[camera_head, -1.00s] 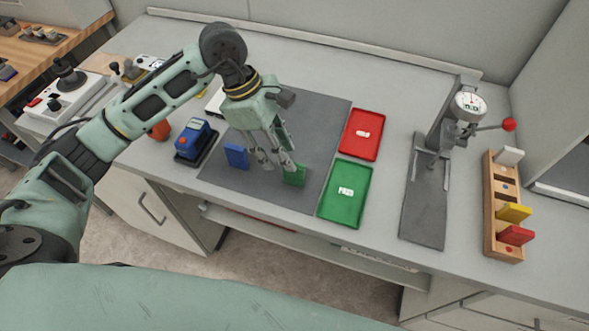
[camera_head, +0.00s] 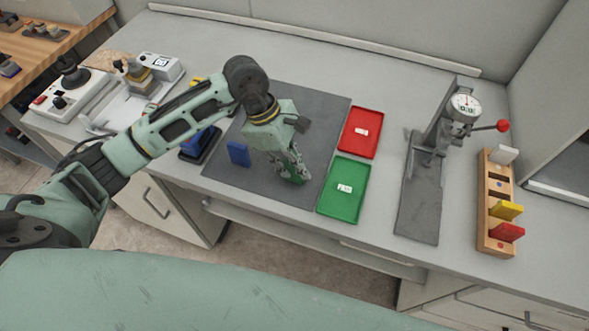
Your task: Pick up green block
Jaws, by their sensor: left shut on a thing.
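The green block (camera_head: 299,179) is on the dark grey mat (camera_head: 315,115), near the mat's front edge and just left of the green tray. It is mostly hidden by my left gripper (camera_head: 293,173), which points down and is shut on it. I cannot tell whether the block touches the mat. A blue block (camera_head: 238,153) stands on the mat to the left of the gripper. My right gripper is not in view.
A green tray (camera_head: 361,206) marked PASS and a red tray (camera_head: 374,119) lie right of the mat. Further right stand a dial gauge stand (camera_head: 420,205) and a wooden rack (camera_head: 487,215) with coloured blocks. A blue device (camera_head: 197,147) is at left.

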